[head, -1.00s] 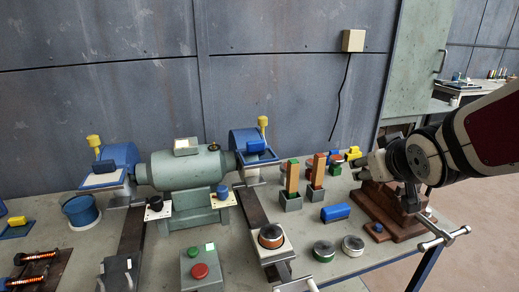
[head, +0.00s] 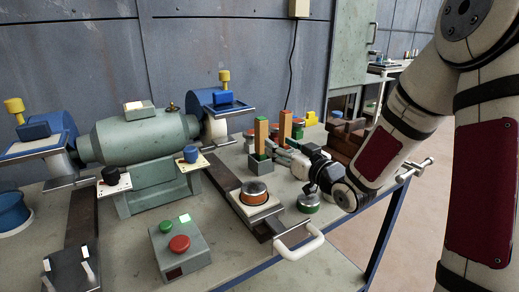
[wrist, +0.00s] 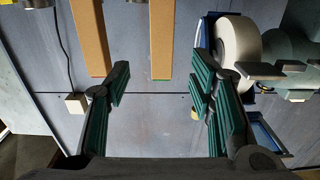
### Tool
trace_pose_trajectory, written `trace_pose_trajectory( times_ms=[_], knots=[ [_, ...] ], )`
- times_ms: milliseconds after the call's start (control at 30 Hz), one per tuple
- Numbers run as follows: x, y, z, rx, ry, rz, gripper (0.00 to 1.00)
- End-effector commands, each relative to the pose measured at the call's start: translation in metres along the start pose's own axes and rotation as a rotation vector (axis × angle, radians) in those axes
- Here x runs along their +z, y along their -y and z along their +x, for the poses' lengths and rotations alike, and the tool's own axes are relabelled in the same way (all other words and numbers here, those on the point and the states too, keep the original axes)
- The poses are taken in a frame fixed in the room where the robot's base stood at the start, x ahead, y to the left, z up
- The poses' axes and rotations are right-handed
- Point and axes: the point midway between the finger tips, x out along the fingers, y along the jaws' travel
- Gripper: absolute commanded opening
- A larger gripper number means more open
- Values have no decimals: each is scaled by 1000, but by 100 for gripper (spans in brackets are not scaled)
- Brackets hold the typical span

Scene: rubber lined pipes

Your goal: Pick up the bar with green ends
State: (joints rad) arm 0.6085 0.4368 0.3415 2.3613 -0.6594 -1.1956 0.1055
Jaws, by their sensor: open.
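My gripper (head: 279,150) is at the right of the green-ended bar, low and close to both bars. In the upside-down wrist view, my open gripper (wrist: 161,82) has its green-padded fingers apart. One tan bar (wrist: 162,38) lines up with the gap between them; another bar (wrist: 89,38) is outside to the left. Contact cannot be made out.
A green bench grinder (head: 145,145) fills the table's left half. A green-based round part (head: 308,203) sits below my gripper.

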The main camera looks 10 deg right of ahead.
Motion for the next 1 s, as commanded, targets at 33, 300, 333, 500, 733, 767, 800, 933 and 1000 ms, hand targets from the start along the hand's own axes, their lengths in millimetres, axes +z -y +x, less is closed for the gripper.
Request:
trace_pose_trajectory(
  times_ms=[33, 300, 333, 500, 733, 767, 800, 933, 1000],
  knots=[
    [1, 0, 11, -1, 0, 0, 49],
    [0, 0, 46, 0, 1, 0, 49],
    [0, 0, 48, 0, 1, 0, 49],
    [0, 1, 60, 1, 2, 0, 49],
    [-2, 3, 93, 1, 2, 0, 49],
    [-2, 3, 96, 2, 2, 0, 49],
    [-3, 2, 98, 2, 1, 0, 49],
    [-3, 2, 102, 2, 3, 0, 49],
    [-3, 2, 102, 3, 3, 0, 49]
  ],
)
